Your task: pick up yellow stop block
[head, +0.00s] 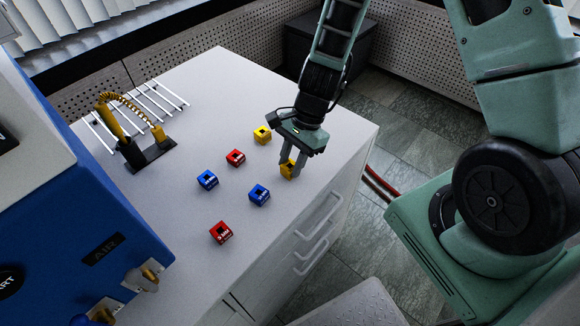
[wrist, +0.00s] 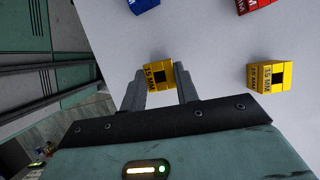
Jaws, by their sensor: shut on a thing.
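A yellow stop block (head: 287,170) is between the two fingers of my gripper (head: 291,168), above or on the right part of the white cabinet top. In the wrist view the same yellow block (wrist: 159,76), marked 15 MM, sits between the fingertips of my gripper (wrist: 159,82), which are shut on it. I cannot tell whether it is clear of the surface. A second yellow stop block (head: 262,136), also marked 15 MM in the wrist view (wrist: 270,77), stands on the cabinet top behind and to the left of my gripper in the head view.
The white cabinet top (head: 160,225) also holds a red block (head: 235,157), a second red block (head: 220,232), a blue block (head: 207,180) and another blue block (head: 259,194). A yellow hose fixture (head: 130,135) and white rods stand at the back left. A blue machine (head: 80,215) is at the left.

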